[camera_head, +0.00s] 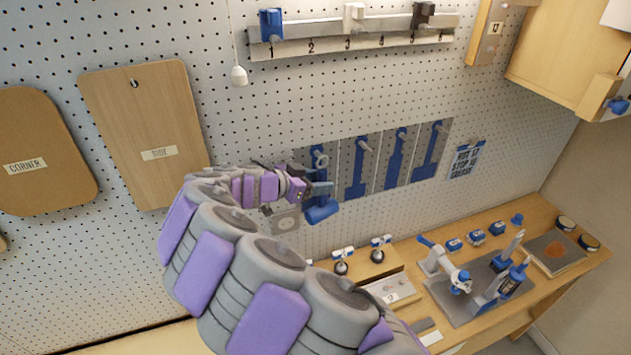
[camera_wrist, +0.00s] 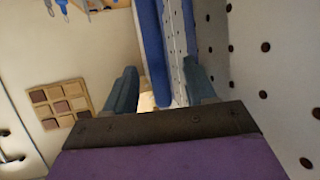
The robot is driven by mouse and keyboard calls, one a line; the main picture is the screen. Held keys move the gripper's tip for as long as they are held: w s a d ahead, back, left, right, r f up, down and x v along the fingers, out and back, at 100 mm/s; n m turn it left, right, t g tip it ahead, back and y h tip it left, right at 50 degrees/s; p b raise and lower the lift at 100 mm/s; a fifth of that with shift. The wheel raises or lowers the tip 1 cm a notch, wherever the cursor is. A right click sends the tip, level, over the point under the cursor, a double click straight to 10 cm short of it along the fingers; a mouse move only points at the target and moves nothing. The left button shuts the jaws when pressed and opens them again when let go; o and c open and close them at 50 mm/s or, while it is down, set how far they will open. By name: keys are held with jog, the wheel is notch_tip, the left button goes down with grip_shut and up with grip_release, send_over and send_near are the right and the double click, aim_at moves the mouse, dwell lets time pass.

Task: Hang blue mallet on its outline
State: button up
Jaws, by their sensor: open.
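The blue mallet (camera_head: 322,211) is at the leftmost grey outline panel (camera_head: 334,152), head down, with a grey ring (camera_head: 320,160) at its top by the panel's peg. I cannot tell whether the ring is fully over the peg. My gripper (camera_head: 322,188) is in front of the mallet's handle and hides part of it and the outline. In the wrist view my gripper (camera_wrist: 160,85) is open, with a blue bar (camera_wrist: 150,50), apparently the handle, showing between its fingers. A gap shows between the bar and the right finger; contact on the left is unclear.
Three more panels with blue tool outlines (camera_head: 392,162) and pegs are to the right. A numbered rail (camera_head: 350,35) is above. Wooden boards (camera_head: 145,120) hang at left. The bench (camera_head: 560,285) below holds blue and grey fixtures (camera_head: 470,285).

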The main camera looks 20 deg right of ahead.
jog(key=shift+a, duration=0.1)
jog(key=b+v, duration=0.2)
jog(key=v, duration=1.5)
jog(key=s+d+f+n+g+y+b, duration=0.2)
jog(key=s+d+y+b, duration=0.1)
jog(key=s+d, duration=0.5)
jog(key=s+d+f+n+g+y+b, duration=0.2)
jog(key=s+d+g+y, duration=0.1)
jog(key=s+d, duration=0.55)
jog(key=s+a+f+n+y+b, duration=0.1)
jog(key=s+a+f+n+y, duration=0.1)
jog(key=s+f, duration=0.3)
jog(key=s+a+f+n+y+b, duration=0.2)
jog(key=s+a+f+n, duration=0.3)
jog(key=s, duration=0.4)
jog(key=s+a+f+n+y+b, duration=0.2)
jog(key=s+a+f+n+y, duration=0.1)
jog(key=s, duration=0.4)
notch_tip(320, 180, down, 2)
jog(key=shift+a+f+n, duration=0.1)
jog(key=shift+a+n, duration=0.3)
jog(key=shift+n, duration=0.1)
jog(key=shift+s, duration=0.1)
